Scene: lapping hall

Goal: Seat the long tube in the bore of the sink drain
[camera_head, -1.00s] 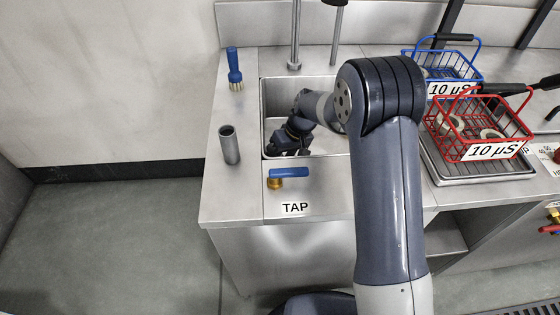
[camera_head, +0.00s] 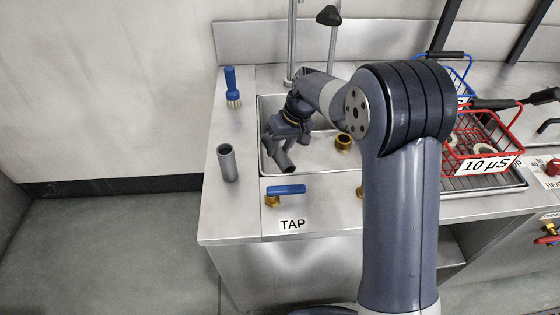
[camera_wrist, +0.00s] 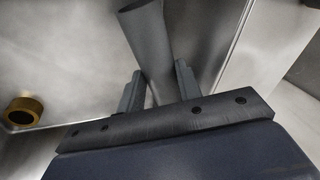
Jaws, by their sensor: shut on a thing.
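My gripper (camera_head: 278,142) is over the left part of the sink (camera_head: 318,158) and is shut on a grey tube (camera_head: 285,162). The tube is tilted. In the wrist view the tube (camera_wrist: 150,38) stands out between the two fingers (camera_wrist: 160,86), its open end toward the top left; its other end is hidden by my gripper. The brass drain ring (camera_head: 343,142) is on the sink floor, to the right of the tube and apart from it. The ring also shows at the left of the wrist view (camera_wrist: 23,111).
Another grey tube (camera_head: 227,163) stands upright on the counter left of the sink, near a blue brush (camera_head: 232,87). A blue-handled tap (camera_head: 286,190) is at the sink's front edge. A red basket (camera_head: 487,150) and a blue basket (camera_head: 462,75) stand to the right.

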